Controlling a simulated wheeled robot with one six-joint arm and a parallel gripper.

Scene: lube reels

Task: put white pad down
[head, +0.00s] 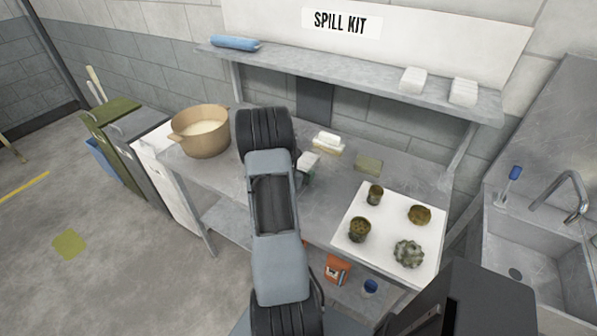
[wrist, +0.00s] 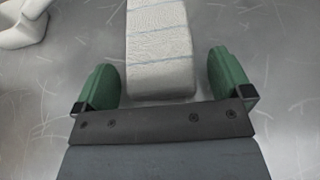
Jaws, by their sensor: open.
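A white pad (wrist: 160,50) with faint blue lines lies between the green fingers of my gripper (wrist: 168,82) in the wrist view. The fingers are open, with a gap on each side of the pad. The pad appears to rest on the grey metal bench. In the head view the white pad (head: 308,160) shows just right of my arm, with a bit of a green finger below it. My arm hides most of my gripper and the bench around it.
A small stack of white and yellowish pads (head: 328,143) and an olive pad (head: 368,163) lie behind. A white mat (head: 385,207) holds several greasy parts at the right. A tan pot (head: 201,133) stands left. The shelf (head: 330,78) above holds a blue roll and two white blocks.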

